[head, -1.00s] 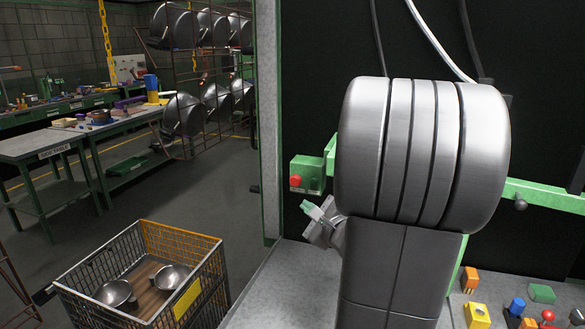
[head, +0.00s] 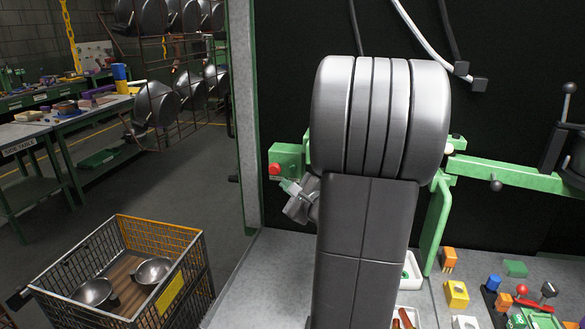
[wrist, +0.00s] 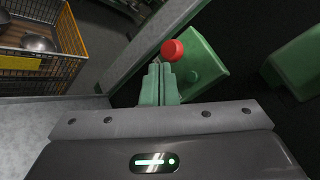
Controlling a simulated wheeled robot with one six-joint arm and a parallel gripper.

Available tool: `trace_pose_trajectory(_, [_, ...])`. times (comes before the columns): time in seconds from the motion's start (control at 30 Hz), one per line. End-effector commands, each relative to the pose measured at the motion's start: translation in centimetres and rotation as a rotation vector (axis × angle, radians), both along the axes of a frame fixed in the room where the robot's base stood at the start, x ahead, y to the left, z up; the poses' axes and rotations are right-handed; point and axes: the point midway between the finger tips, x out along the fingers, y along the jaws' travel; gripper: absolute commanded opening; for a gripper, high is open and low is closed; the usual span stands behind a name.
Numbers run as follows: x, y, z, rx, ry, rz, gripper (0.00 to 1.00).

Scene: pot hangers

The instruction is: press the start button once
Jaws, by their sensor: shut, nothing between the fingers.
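A green control box (head: 291,158) with a round red button (head: 274,169) on its front stands left of my arm in the head view. In the wrist view the red button (wrist: 172,50) sticks out just beyond my fingertips, and the green box (wrist: 205,68) is to the right of them. A small green round spot, perhaps the start button (wrist: 192,76), shows faintly on the box face. My gripper (head: 284,183) is shut and empty, its green fingers (wrist: 160,66) together, close in front of the box. I cannot tell whether they touch anything.
A green rail (head: 520,177) runs right from behind my arm. Colored blocks (head: 456,293) and small parts lie on the bench at lower right. A wire cart (head: 190,240) with metal bowls stands at lower left. Racks of pans (head: 155,105) hang behind it.

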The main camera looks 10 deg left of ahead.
Motion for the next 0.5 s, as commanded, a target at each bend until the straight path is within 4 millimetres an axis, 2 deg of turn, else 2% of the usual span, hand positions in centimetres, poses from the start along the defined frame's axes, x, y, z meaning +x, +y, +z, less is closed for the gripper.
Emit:
trace_pose_trajectory(0.2, [3.1,-0.1,0.1,0.0,0.001,0.001,0.0])
trace_pose_trajectory(0.5, [5.3,-0.2,0.0,-0.001,-0.001,0.001,0.0])
